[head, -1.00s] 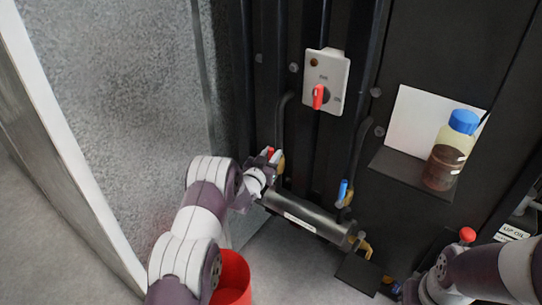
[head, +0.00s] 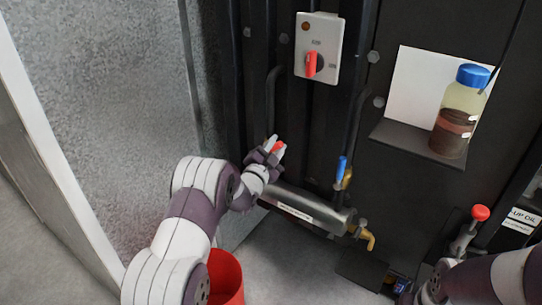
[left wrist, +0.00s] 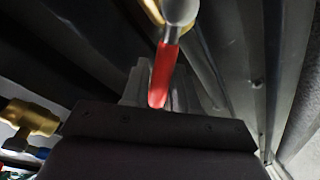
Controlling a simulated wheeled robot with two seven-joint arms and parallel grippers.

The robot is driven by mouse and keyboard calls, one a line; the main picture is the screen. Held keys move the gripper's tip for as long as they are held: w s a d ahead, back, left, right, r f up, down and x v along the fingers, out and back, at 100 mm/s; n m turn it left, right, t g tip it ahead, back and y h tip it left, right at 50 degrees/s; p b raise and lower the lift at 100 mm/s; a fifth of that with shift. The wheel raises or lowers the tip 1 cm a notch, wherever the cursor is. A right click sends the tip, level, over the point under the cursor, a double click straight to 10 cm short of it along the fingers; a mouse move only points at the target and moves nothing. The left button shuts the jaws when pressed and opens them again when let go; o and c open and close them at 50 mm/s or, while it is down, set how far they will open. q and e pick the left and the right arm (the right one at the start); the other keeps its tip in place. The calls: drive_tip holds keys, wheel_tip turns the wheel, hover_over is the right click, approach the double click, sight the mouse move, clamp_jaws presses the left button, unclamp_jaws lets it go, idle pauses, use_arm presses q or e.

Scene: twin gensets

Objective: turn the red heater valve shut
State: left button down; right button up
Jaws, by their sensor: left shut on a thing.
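The red heater valve has a red lever (head: 279,147), mostly hidden by my fingers in the head view. It sits at the left end of a grey cylindrical heater (head: 305,207) low on the black panel. My left gripper (head: 272,148) is shut on this lever. In the left wrist view the red lever (left wrist: 163,75) runs down from a rounded grey metal end to between my fingers. The valve's exact angle is hard to read.
A blue-handled valve (head: 341,170) stands at the heater's right end. A switch box (head: 319,48) with a red knob is above. A blue-capped bottle (head: 458,110) stands on a shelf (head: 400,137). A red bucket (head: 226,278) is below my left arm. A red-knobbed lever (head: 480,213) is at right.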

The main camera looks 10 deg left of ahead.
use_arm(q)
drive_tip(key=shift+s+d+f+m+h+b, duration=0.1)
drive_tip(key=shift+d+f+m+h+b, duration=0.55)
drive_tip(key=shift+m+b, duration=1.45)
drive_tip(key=shift+s+f+m+h+b, duration=0.15)
drive_tip(key=shift+f+m+h+b, duration=0.2)
drive_tip(key=shift+f+m+b, duration=1.6)
drive_tip(key=shift+s+d+r+m+h+b, duration=0.1)
drive_tip(key=shift+d+m+h+b, duration=0.35)
drive_tip(key=shift+m+b, duration=1.7)
drive_tip(key=shift+a+n+b, duration=0.1)
drive_tip(key=shift+n+b, duration=0.7)
drive_tip(key=c, duration=1)
unclamp_jaws()
drive_tip(key=v, duration=1.2)
drive_tip(key=shift+s+a+p, duration=0.15)
drive_tip(key=shift+s+p, duration=0.2)
drive_tip(key=shift+p, duration=0.1)
